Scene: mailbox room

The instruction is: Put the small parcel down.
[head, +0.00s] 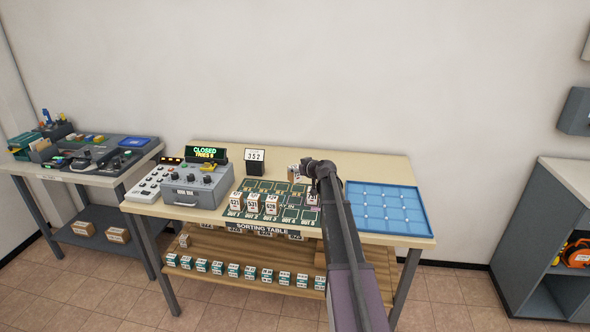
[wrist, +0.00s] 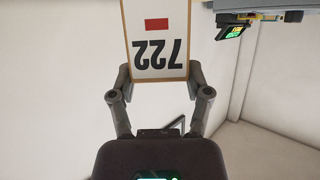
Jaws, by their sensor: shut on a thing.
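The small parcel (wrist: 158,42) is a white box with tan edges, a red mark and the number 722, seen upside down in the wrist view. My gripper (wrist: 158,82) is shut on it, one finger on each side. In the head view my gripper (head: 306,168) is above the back right part of the dark green sorting board (head: 265,186). A small part of a parcel (head: 293,169) shows just left of it. My arm hides some of the board's right side, and I cannot tell the height of the parcel above it.
Several numbered parcels (head: 253,202) stand on the board's front left. A blue gridded tray (head: 388,207) lies at the table's right. A grey machine (head: 198,187) with a CLOSED display (head: 206,154) stands left, and a 352 sign (head: 255,156) stands behind the board.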

